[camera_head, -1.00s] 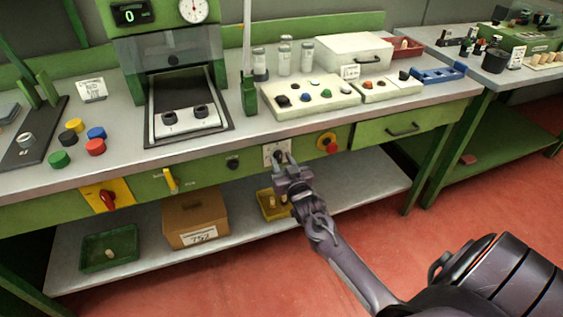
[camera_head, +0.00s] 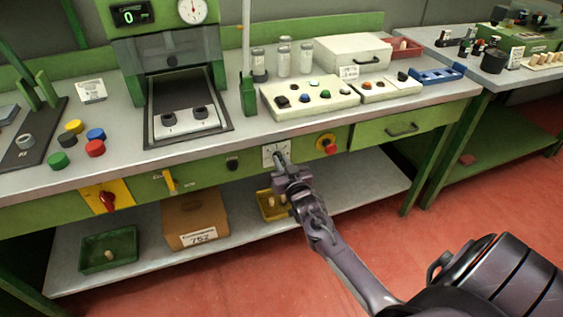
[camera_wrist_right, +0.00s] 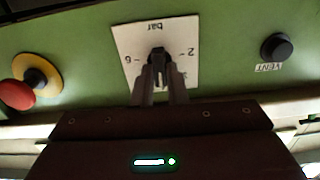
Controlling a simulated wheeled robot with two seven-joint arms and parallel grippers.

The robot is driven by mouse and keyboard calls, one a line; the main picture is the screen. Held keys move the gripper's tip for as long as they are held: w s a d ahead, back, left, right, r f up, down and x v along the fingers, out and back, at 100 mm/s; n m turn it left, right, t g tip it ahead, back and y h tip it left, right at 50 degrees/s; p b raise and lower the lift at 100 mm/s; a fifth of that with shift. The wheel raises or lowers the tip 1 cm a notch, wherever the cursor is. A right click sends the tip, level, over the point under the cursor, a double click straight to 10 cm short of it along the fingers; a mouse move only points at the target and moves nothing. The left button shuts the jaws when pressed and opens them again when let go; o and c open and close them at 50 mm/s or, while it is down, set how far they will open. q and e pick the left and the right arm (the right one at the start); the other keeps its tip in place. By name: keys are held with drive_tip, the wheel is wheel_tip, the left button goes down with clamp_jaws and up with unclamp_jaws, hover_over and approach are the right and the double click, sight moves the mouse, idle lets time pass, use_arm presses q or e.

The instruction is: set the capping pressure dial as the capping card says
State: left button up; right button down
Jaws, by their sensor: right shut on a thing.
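The capping pressure dial has a white plate (camera_head: 268,153) on the green front panel of the bench. In the right wrist view the plate (camera_wrist_right: 128,45) appears upside down, with "bar", "6" and "2" readable and another mark partly covered. Its black knob (camera_wrist_right: 158,55) sits at the middle of the plate. My right gripper (camera_head: 281,163) is at the dial, and in the right wrist view its fingers (camera_wrist_right: 160,78) are shut on the knob. The knob's pointer is mostly hidden by the fingers. A small white card (camera_head: 91,90) stands on the bench at left; its writing is too small to read. My left gripper is not in view.
A red button on a yellow base (camera_head: 326,144) and a black knob marked VENT (camera_wrist_right: 277,47) flank the dial. A yellow-plated red switch (camera_head: 107,198) is farther left. A yellow tray (camera_head: 268,212) and cardboard box (camera_head: 196,217) are on the shelf below.

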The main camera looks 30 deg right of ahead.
drive_tip(key=m+p, duration=0.1)
drive_tip(key=m, duration=0.1)
drive_tip(key=shift+m, duration=0.4)
drive_tip(key=m+p, duration=0.1)
drive_tip(key=m, duration=0.2)
drive_tip(key=shift+m, duration=0.3)
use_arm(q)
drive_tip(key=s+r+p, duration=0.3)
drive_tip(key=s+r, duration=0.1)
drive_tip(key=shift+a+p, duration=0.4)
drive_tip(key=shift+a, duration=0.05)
use_arm(e)
drive_tip(key=shift+s+d+f+m, duration=0.1)
drive_tip(key=shift+f+m, duration=0.05)
drive_tip(key=shift+m, duration=3.15)
drive_tip(key=shift+d+f+m, duration=0.1)
drive_tip(key=shift+f+m, duration=0.05)
drive_tip(key=shift+m, duration=3.15)
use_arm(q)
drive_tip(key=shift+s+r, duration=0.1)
use_arm(e)
drive_tip(key=c, duration=1.4)
unclamp_jaws()
drive_tip(key=shift+c, duration=0.2)
